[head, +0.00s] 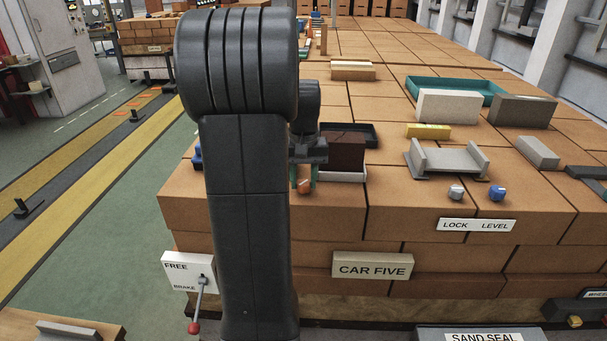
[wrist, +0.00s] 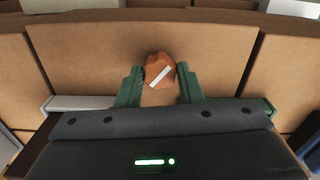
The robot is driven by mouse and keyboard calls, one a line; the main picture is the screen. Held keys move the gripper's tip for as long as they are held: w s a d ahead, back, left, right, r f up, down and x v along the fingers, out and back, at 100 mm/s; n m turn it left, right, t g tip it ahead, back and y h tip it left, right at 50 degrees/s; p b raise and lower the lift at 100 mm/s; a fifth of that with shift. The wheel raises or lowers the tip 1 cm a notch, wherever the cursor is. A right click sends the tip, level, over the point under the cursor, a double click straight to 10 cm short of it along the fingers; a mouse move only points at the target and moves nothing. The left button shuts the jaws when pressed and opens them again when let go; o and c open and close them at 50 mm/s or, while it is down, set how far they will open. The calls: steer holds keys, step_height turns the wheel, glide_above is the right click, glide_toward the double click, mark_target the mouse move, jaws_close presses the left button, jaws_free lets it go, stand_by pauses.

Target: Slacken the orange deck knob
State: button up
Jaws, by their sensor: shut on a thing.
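The orange deck knob (wrist: 159,69) has a white bar mark on its top, slanting up to the right in the wrist view. My gripper (wrist: 160,80) has its green fingers on either side of the knob, shut on it. In the head view the knob (head: 304,186) shows just below my gripper (head: 303,172), near the front edge of the brick deck. My arm covers the deck to the left of it.
A dark brown block (head: 343,152) in a pale holder stands just right of my gripper, before a dark tray (head: 362,131). A grey cradle (head: 447,160), a silver knob (head: 455,192) and a blue knob (head: 497,193) are farther right. A brake lever (head: 198,300) is below left.

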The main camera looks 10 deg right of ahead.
steer(key=n+p, duration=0.1)
steer(key=n, duration=0.5)
steer(key=shift+r+p, duration=0.1)
steer(key=shift+p, duration=0.25)
steer(key=n+p, duration=0.1)
steer(key=n, duration=0.5)
steer(key=shift+n, duration=0.4)
steer(key=n, duration=0.6)
steer(key=shift+p, duration=0.4)
steer(key=n, duration=0.6)
steer(key=o, duration=1)
steer(key=shift+c, duration=0.2)
